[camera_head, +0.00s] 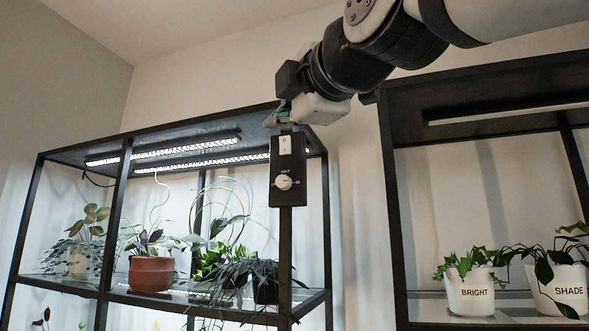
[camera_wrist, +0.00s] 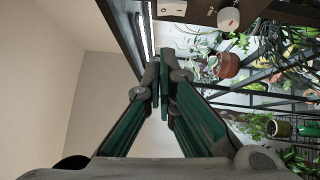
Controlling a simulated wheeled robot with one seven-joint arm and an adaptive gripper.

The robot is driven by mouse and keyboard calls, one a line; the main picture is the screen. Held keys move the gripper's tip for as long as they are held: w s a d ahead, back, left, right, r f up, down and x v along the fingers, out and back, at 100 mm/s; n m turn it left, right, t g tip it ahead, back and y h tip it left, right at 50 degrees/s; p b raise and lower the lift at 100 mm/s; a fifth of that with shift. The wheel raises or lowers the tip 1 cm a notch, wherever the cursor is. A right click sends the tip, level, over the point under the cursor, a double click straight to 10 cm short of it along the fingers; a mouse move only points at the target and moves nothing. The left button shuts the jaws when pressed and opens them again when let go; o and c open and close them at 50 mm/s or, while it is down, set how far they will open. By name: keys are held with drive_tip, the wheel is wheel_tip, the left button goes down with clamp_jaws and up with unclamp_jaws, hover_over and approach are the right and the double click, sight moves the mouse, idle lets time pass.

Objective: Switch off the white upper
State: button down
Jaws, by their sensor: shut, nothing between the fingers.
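A black control box (camera_head: 288,192) is fixed to the front post of the left shelf. Its white upper rocker switch (camera_head: 285,145) is marked 0 and I; which side is pressed in is too small to tell. Below it is a white round knob (camera_head: 284,182) with a HALF label. My gripper (camera_head: 279,120) is shut and empty, just above the box's top edge. In the wrist view my gripper's closed fingertips (camera_wrist: 164,72) point toward the box; the rocker (camera_wrist: 172,7) and knob (camera_wrist: 228,18) show at the top edge. Touching is not visible.
Two lit strip lamps (camera_head: 195,147) hang under the left shelf's top. Potted plants, including a terracotta pot (camera_head: 151,273), stand on its shelf. A right shelf has an unlit lamp (camera_head: 508,113) and white pots labelled BRIGHT (camera_head: 470,293) and SHADE (camera_head: 561,291).

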sight(285, 145)
drive_tip(key=w, duration=0.7)
drive_tip(key=shift+a+r+p, duration=0.15)
drive_tip(key=shift+r+p, duration=0.25)
drive_tip(key=shift+p, duration=0.05)
drive_tip(key=shift+w, duration=0.1)
drive_tip(key=shift+w+r+p, duration=0.15)
drive_tip(key=shift+w+p, duration=0.1)
drive_tip(key=shift+p, duration=0.15)
drive_tip(key=shift+s, duration=0.1)
